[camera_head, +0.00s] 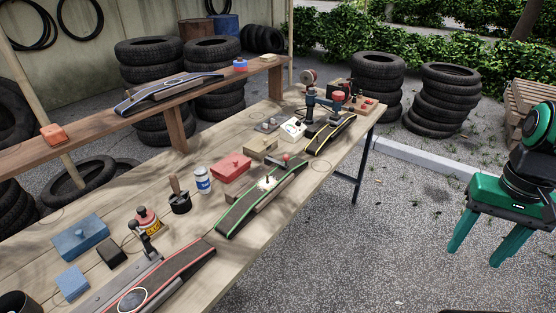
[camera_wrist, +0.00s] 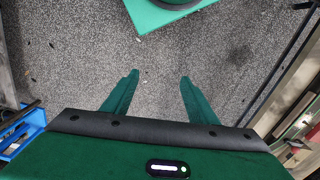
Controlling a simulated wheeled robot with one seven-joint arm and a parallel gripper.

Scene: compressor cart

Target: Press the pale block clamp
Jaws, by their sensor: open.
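My gripper (camera_head: 480,256) hangs at the far right of the head view, over the gravel, well apart from the bench and the block. Its two green fingers are spread and empty, pointing down. In the wrist view my gripper (camera_wrist: 160,77) has only gravel between its fingers. The pale block cannot be made out there.
The bench (camera_head: 335,170) also holds a red block (camera_head: 231,168), a blue block (camera_head: 81,237), a white jar (camera_head: 203,180), a green-edged board (camera_head: 262,198) and a drill (camera_head: 322,105). Tyre stacks (camera_head: 447,100) stand behind. A blue crate (camera_wrist: 14,140) is left in the wrist view. Gravel between is clear.

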